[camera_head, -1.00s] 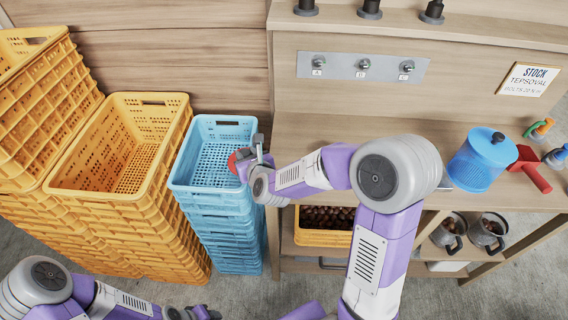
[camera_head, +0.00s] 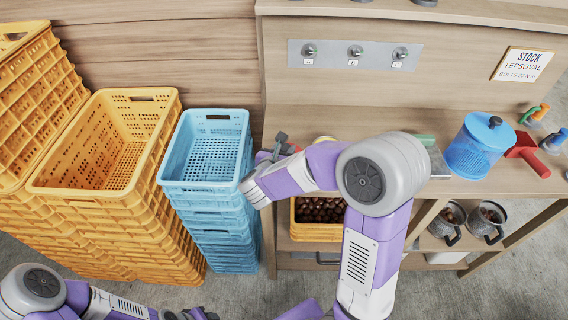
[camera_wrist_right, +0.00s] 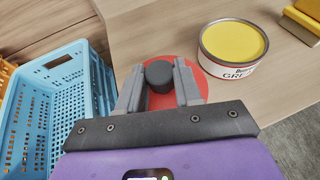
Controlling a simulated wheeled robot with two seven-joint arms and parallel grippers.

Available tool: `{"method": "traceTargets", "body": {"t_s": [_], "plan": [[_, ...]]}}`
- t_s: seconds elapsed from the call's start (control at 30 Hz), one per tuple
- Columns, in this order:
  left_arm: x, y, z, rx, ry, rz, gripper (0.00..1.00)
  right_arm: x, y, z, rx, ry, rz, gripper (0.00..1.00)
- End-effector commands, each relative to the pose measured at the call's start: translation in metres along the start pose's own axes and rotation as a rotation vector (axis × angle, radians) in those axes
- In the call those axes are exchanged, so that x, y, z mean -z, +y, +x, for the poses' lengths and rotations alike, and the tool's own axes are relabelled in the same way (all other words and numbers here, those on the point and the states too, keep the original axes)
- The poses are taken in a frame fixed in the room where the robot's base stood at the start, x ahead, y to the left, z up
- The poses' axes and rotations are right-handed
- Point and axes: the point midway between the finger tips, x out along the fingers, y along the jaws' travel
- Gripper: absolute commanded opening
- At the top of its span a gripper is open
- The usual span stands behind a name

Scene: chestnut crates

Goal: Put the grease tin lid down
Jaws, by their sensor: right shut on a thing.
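My right gripper (camera_head: 280,147) is at the left end of the wooden worktop. In the right wrist view, its fingers (camera_wrist_right: 160,85) are shut on the black knob of the red round grease tin lid (camera_wrist_right: 212,90). The lid is flat over the worktop near its left edge; I cannot tell if it touches the surface. In the head view the wrist mostly hides the lid. The open grease tin (camera_wrist_right: 233,44), white with yellow grease, stands right of the lid. My left gripper (camera_head: 190,314) is at the bottom edge of the head view, its fingers unclear.
Blue crates (camera_head: 216,113) are stacked just left of the worktop (camera_wrist_right: 155,32), with yellow crates (camera_head: 172,102) further left. A blue canister (camera_head: 473,152) and a red tool (camera_head: 527,150) stand at the right. A yellow crate of chestnuts (camera_head: 317,232) sits below.

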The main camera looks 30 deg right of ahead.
Motion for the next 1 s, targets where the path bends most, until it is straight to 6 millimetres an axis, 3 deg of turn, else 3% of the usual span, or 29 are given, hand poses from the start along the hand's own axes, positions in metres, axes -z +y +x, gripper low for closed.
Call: {"method": "traceTargets", "body": {"t_s": [0.37,0.8,0.83,0.97,1.0], "plan": [[0.001,-0.005,0.013,0.0,0.0,0.0,0.43,0.039,0.0,0.016,-0.001,0.0,-0.002,0.03],[0.001,-0.007,0.018,0.0,0.0,0.0,0.43,0.042,0.001,0.017,-0.003,-0.001,0.001,0.03],[0.001,-0.006,0.017,0.0,0.0,0.0,0.43,0.041,0.001,0.017,-0.002,-0.001,0.001,0.39],[0.001,-0.006,0.017,0.0,0.0,0.0,0.43,0.041,0.001,0.017,-0.002,-0.001,0.001,0.59],[0.001,-0.006,0.017,0.0,0.0,0.0,0.43,0.041,0.001,0.017,-0.002,-0.001,0.001,0.6]]}}
